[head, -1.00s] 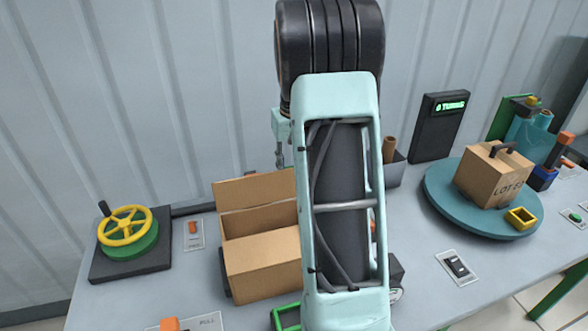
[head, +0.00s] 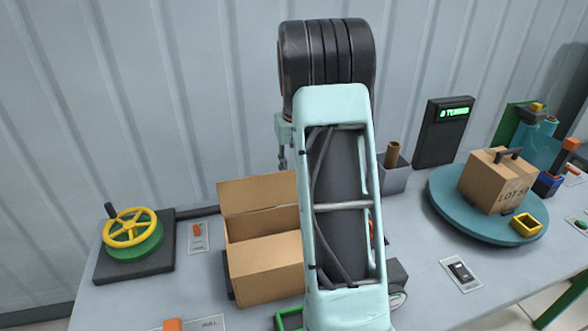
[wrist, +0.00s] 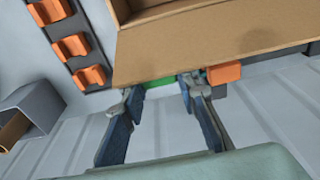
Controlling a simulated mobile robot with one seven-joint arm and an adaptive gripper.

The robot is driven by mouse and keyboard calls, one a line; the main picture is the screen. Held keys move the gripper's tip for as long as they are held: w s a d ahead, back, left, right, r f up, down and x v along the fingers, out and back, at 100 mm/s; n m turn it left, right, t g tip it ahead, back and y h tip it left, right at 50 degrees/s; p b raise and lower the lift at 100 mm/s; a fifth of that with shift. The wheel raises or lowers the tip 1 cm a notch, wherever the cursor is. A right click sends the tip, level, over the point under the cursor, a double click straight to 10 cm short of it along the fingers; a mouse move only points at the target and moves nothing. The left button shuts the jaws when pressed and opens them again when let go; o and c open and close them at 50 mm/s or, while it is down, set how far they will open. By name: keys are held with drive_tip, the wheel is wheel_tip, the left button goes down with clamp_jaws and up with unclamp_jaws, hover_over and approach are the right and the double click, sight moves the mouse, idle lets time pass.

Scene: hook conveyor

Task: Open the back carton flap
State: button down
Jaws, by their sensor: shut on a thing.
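The open-topped brown carton (head: 268,268) stands on the table, left of my arm in the head view. Its back flap (head: 258,192) stands up behind the opening, and my arm hides its right part. In the wrist view the flap (wrist: 215,45) fills the upper middle, with part of the carton's inside above it. My gripper (wrist: 158,88) is at the flap's edge, its two fingers on either side of a green piece (wrist: 158,81) there. It is shut on this green piece. The gripper is hidden behind my arm in the head view.
A yellow handwheel (head: 133,228) is at the left. At the right are a teal turntable (head: 450,215) with a handled carton (head: 495,182), and a dark display (head: 443,132). An orange block (wrist: 223,74) is just right of the fingers. The ribbed wall is close behind the table.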

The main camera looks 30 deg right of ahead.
drive_tip(key=shift+w+a+f, duration=0.1)
drive_tip(key=shift+w+f, duration=0.05)
drive_tip(key=shift+w, duration=0.15)
drive_tip(key=c, duration=1.8)
unclamp_jaws()
drive_tip(key=shift+w+f, duration=0.1)
drive_tip(key=shift+c, duration=0.2)
drive_tip(key=o, duration=0.3)
drive_tip(key=shift+w+f, duration=0.25)
drive_tip(key=shift+w, duration=0.1)
drive_tip(key=shift+o, duration=0.2)
wheel_tip(320, 180, up, 12)
drive_tip(key=s, duration=0.2)
drive_tip(key=shift+r, duration=0.2)
drive_tip(key=shift+s, duration=0.1)
